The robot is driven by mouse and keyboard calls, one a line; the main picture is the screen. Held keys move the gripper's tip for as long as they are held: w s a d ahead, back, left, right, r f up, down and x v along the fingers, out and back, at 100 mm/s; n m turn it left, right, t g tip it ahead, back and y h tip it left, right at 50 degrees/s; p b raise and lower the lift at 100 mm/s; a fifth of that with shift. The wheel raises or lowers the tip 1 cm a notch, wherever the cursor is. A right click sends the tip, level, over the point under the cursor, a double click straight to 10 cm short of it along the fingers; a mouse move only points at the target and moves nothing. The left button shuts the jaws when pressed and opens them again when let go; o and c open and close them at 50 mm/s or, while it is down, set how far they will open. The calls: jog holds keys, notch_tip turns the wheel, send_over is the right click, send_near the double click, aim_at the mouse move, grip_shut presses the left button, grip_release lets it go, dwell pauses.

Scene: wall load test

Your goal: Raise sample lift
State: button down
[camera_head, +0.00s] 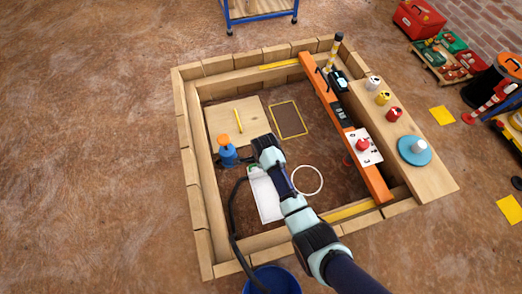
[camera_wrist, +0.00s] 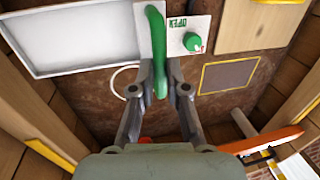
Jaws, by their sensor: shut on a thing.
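A long green handle (camera_wrist: 155,40) stands between my fingertips in the wrist view. My gripper (camera_wrist: 160,78) is shut on it. A white rectangular tray or panel (camera_wrist: 70,35) with a raised rim lies to the left of the handle. The white panel (camera_head: 266,198) also shows in the head view, just below my wrist. To the right of the handle, a small white plate marked OPEN carries a green knob (camera_wrist: 192,41). In the head view my arm hides the fingertips and most of the handle. I cannot tell which part is the sample lift.
A timber-walled pit (camera_head: 190,170) surrounds the work area. A blue device with an orange top (camera_head: 227,155) stands left of my wrist. An orange beam (camera_head: 372,180) crosses the right side. A white ring (camera_head: 307,180) and a yellow-outlined dark patch (camera_head: 288,119) lie on the pit floor.

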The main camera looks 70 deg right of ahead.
notch_tip(320, 180, up, 9)
jog(key=p, duration=0.7)
jog(key=shift+r+p, duration=0.15)
jog(key=shift+p, duration=0.15)
jog(key=c, duration=1.8)
grip_release()
jog(key=shift+c, duration=0.2)
jog(key=o, duration=0.7)
jog(key=shift+c, duration=0.2)
notch_tip(320, 180, up, 12)
jog(key=s+a, duration=0.1)
jog(key=a, duration=0.1)
jog(key=shift+s, duration=0.15)
